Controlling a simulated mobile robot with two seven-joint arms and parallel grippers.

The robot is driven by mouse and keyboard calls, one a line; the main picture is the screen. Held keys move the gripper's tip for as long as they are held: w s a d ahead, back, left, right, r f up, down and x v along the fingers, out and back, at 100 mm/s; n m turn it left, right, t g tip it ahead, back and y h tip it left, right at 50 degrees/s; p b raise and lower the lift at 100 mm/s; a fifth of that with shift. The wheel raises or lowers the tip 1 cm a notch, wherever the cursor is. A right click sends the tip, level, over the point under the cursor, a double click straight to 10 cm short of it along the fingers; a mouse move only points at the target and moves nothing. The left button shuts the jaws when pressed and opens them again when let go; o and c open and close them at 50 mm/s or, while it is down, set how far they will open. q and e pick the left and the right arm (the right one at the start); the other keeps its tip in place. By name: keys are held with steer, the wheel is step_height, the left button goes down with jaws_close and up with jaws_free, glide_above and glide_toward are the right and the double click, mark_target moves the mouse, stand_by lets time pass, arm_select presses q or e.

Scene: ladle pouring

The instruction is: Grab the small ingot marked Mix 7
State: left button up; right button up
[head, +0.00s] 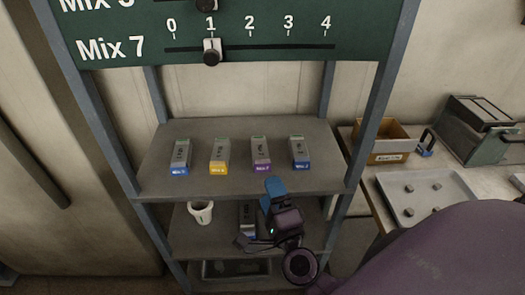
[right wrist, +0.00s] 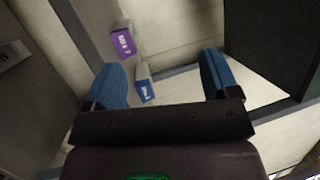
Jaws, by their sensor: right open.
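The Mix 7 ingot (head: 260,152) is a small grey bar with a purple end, third from the left in a row on the upper shelf. In the right wrist view its purple label (right wrist: 124,44) reads Mix 7, beyond the left finger. My right gripper (head: 275,190) is open, with blue fingers, at the shelf's front edge just below and right of this ingot. In the right wrist view nothing is held between the fingers (right wrist: 162,72); a blue-ended ingot (right wrist: 145,88) shows behind the gap, near the left finger. My left gripper is not in view.
Beside it on the shelf (head: 240,185) stand a yellow-ended ingot (head: 219,154) and blue-ended ingots (head: 299,152) (head: 181,156). A white cup (head: 201,212) is on the shelf below. A green board (head: 240,40) hangs above. A cardboard box (head: 388,150) and tray (head: 440,190) are at right.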

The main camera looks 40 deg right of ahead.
step_height(320, 180, up, 3)
steer(key=w+d+m+g+h, duration=0.1)
steer(key=d+m+g+h, duration=0.15)
steer(key=m, duration=0.55)
steer(key=m+g+p, duration=0.3)
steer(key=m+g, duration=0.3)
steer(key=m, duration=0.5)
glide_toward(262, 164)
steer(key=shift+w+d+f+y, duration=0.45)
steer(key=shift+w+d+f, duration=0.55)
steer(key=shift+w, duration=0.2)
steer(key=x, duration=0.2)
steer(key=r+x, duration=0.1)
steer(key=x, duration=0.2)
steer(key=shift+w+d, duration=0.15)
steer(key=shift+w+d+f, duration=0.1)
steer(key=shift+w+f, duration=0.05)
